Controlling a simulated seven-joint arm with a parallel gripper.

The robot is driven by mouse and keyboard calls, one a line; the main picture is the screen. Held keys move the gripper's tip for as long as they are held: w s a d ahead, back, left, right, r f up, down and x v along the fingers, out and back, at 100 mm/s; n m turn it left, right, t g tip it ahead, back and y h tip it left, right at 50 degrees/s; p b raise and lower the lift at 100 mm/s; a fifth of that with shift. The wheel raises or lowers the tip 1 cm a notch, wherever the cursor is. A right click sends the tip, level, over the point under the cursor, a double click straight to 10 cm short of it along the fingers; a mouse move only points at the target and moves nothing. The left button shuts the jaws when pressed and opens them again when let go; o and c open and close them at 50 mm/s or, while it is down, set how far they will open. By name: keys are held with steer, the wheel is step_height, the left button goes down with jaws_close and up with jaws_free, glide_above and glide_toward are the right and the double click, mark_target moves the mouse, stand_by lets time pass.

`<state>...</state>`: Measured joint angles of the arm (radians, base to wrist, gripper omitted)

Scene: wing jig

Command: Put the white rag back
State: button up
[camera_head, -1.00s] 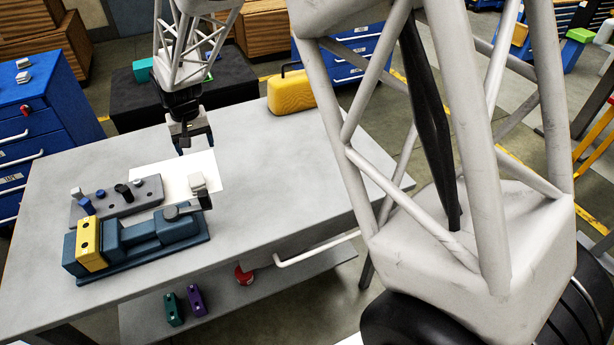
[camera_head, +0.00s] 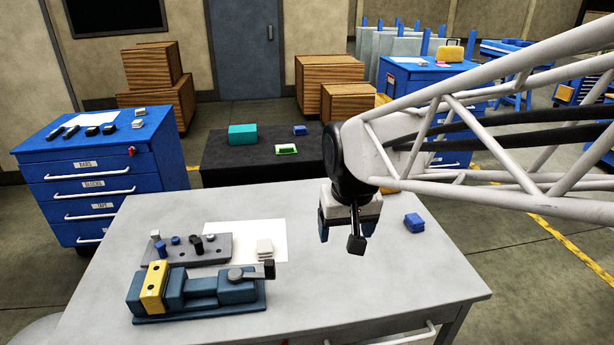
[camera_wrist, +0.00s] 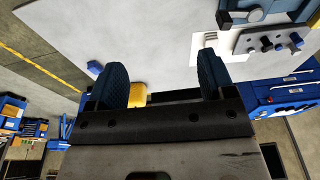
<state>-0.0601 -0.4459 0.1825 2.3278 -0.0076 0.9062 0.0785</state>
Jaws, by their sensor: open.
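A small stack of white folded cloth, which looks like the white rag (camera_head: 264,248), lies on the right part of a white sheet (camera_head: 240,232) on the table. It also shows near the top of the wrist view (camera_wrist: 210,38). A similar pale stack (camera_head: 140,112) sits on the blue drawer cabinet at the left; I cannot tell which one the task means. My gripper (camera_head: 340,236) is open and empty above the table, to the right of the white stack. In the wrist view its two blue fingers (camera_wrist: 162,88) stand wide apart with nothing gripped.
A blue vise with a yellow jaw (camera_head: 198,290) and a grey block with pegs (camera_head: 187,250) stand at the table's left. A blue folded cloth (camera_head: 414,222) lies at the right. Behind is a black bench (camera_head: 230,172) with a teal box (camera_head: 242,134). The table's right front is clear.

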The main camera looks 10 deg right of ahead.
steer(key=s+d, duration=0.2)
steer(key=s, duration=1)
steer(key=shift+d+t, duration=0.3)
steer(key=shift+d, duration=0.1)
